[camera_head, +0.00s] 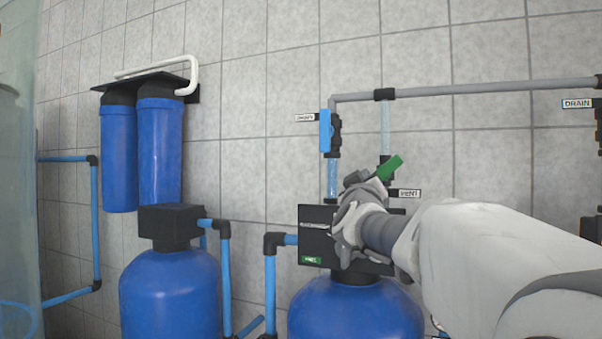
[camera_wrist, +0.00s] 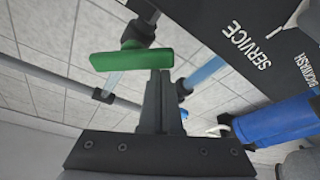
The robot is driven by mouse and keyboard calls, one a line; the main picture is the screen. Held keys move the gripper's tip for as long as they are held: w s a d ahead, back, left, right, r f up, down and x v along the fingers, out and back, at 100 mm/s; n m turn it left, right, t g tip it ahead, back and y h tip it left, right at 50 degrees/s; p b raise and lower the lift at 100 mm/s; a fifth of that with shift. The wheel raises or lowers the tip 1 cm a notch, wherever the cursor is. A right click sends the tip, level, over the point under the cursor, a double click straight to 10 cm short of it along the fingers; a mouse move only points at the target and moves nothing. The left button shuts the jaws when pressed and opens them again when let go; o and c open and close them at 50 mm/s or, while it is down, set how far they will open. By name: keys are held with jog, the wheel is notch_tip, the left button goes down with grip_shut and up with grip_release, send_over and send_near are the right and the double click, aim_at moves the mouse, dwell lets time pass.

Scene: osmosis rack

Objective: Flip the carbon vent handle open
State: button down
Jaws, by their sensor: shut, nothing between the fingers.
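The green vent handle (camera_head: 390,167) sits on a pipe above the middle blue tank, next to a small sign that reads VENT (camera_head: 407,193). It is tilted up to the right in the head view. In the wrist view the green handle (camera_wrist: 131,59) lies crosswise just past my fingertips. My gripper (camera_wrist: 160,73) is shut and empty, with its tips at or very near the handle's right part; I cannot tell whether they touch. In the head view my gripper (camera_head: 362,180) is just left of the handle, and my wrist hides part of the valve.
A blue handle (camera_head: 325,130) with a sign stands on the pipe to the left. A black control box (camera_head: 318,238) sits on the middle tank (camera_head: 355,308), below my wrist. A grey pipe (camera_head: 460,89) runs above. A second blue tank (camera_head: 170,295) stands left.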

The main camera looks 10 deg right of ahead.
jog(key=shift+d+f, duration=0.15)
jog(key=shift+f, duration=0.2)
jog(key=shift+s+d+f, duration=0.15)
jog(key=shift+d+f, duration=0.05)
jog(key=shift+f, duration=0.15)
jog(key=shift+s+d+f+n+y, duration=0.15)
jog(key=shift+n+y, duration=0.35)
jog(key=shift+n, duration=0.6)
jog(key=shift+d+f, duration=0.1)
jog(key=shift+f, duration=0.05)
jog(key=shift+s+d+f, duration=0.1)
jog(key=shift+d+f, duration=0.1)
jog(key=shift+f, duration=0.05)
jog(key=shift+s+b, duration=0.1)
jog(key=shift+b, duration=0.2)
jog(key=b+v, duration=0.3)
jog(key=v, duration=1.4)
jog(key=shift+a+r, duration=0.15)
jog(key=shift+a, duration=0.15)
jog(key=shift+s, duration=0.1)
